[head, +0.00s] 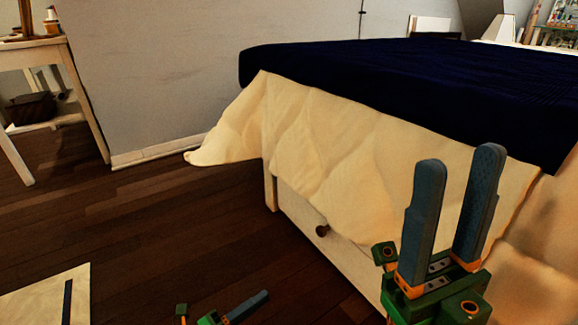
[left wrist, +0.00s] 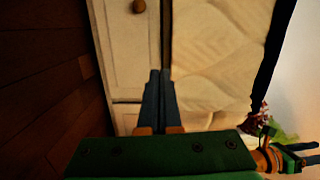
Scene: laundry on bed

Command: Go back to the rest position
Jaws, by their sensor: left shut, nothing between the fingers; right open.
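My left gripper (head: 262,296) is low at the bottom of the head view, over the wood floor and left of the bed. In the left wrist view its two fingers (left wrist: 159,74) lie together, shut with nothing between them, pointing toward the bed's side. My right gripper (head: 460,155) stands upright at the lower right of the head view, in front of the cream cover. Its two blue fingers are apart, open and empty. Part of it seems to show at the lower right of the left wrist view (left wrist: 296,160).
The bed has a dark navy blanket (head: 400,85) over a cream quilted cover (head: 330,140). A white drawer front with a round knob (head: 322,230) is below. A small table (head: 40,50) stands at the far left. A pale mat (head: 45,297) lies on the open wood floor (head: 150,220).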

